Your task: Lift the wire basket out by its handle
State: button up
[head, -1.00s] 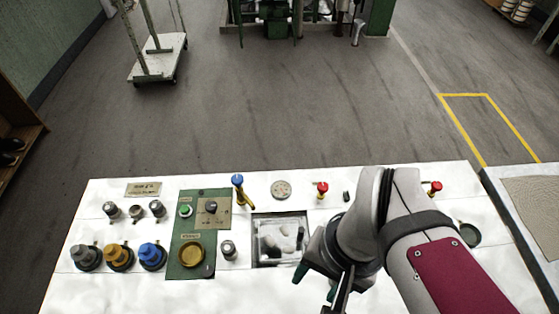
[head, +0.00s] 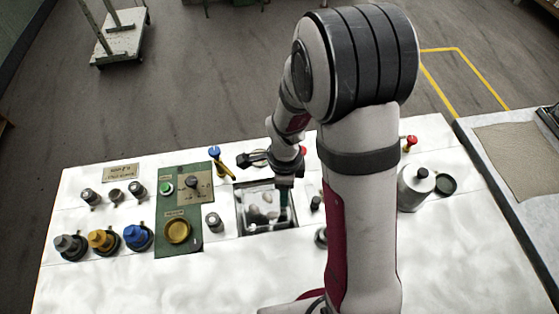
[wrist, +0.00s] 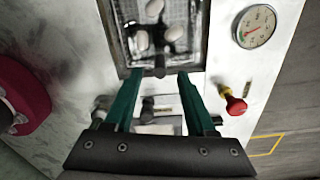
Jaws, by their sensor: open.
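The wire basket (wrist: 172,14) sits in a square sunken basin (head: 240,208), with several pale cocoons and dark lumps in it. It also shows in the head view (head: 262,208), partly hidden by my gripper. A dark upright piece, apparently its handle (wrist: 160,64), stands at the near edge of the basin in the wrist view. My gripper (wrist: 160,74) is open, its two green fingers pointing at the basin's near edge. The dark piece appears between the fingertips, with space on both sides. I cannot tell the height gap.
A dial gauge (wrist: 255,26) and a red-knobbed valve (wrist: 236,104) are close to the right finger. A blue-topped brass lever (head: 220,162) stands left of the basin. A green control panel (head: 180,206) is farther left, a steel canister (head: 412,190) to the right.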

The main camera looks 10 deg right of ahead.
jog(key=shift+f, duration=1.95)
grip_shut()
jog(key=shift+r, duration=0.1)
jog(key=shift+r, duration=5.45)
